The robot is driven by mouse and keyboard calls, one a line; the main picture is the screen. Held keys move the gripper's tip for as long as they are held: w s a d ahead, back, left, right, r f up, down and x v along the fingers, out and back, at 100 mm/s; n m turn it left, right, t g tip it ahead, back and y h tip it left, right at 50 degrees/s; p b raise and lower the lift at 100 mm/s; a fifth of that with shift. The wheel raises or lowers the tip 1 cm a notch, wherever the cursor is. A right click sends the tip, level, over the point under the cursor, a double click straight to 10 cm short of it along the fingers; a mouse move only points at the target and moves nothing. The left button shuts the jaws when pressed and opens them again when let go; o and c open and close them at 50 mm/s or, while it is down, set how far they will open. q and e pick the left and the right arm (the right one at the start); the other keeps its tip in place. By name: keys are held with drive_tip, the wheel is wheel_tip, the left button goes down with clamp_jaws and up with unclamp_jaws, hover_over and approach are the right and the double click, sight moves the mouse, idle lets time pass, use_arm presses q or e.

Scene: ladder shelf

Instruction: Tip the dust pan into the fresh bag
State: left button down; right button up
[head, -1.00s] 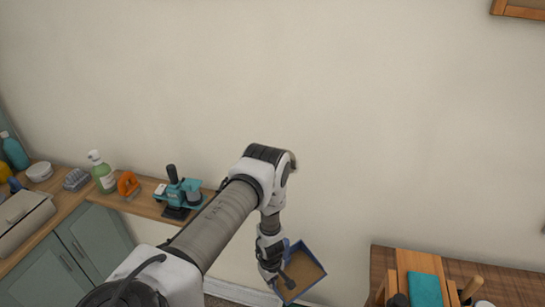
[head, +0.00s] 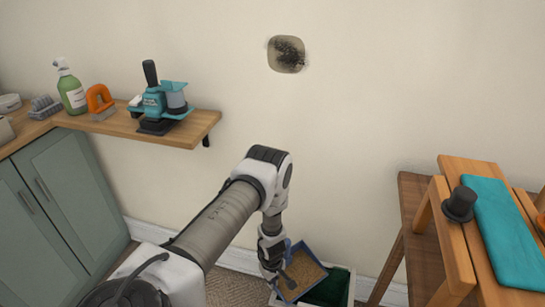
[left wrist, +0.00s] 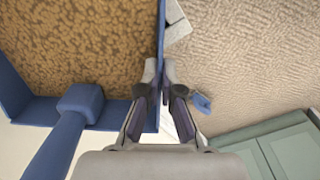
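The blue dust pan (head: 303,271) holds a layer of brown dust and fills the upper left of the left wrist view (left wrist: 80,110). My left gripper (head: 272,270) is at the pan's left side in the head view. In the left wrist view its fingertips (left wrist: 160,72) are shut on the pan's thin blue side wall. A pale bin with a dark green bag (head: 337,287) stands on the floor, partly hidden behind the pan and cut by the lower edge. My right gripper is not in view.
A wooden stepped piece (head: 458,240) with a teal cloth (head: 505,230) and a black knob stands at right. A green cabinet (head: 70,200) and a wall shelf (head: 205,127) are at left. A small blue item (left wrist: 202,103) lies on the carpet.

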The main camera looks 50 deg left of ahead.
use_arm(q)
wheel_tip(320, 180, down, 2)
drive_tip(key=shift+f, duration=0.1)
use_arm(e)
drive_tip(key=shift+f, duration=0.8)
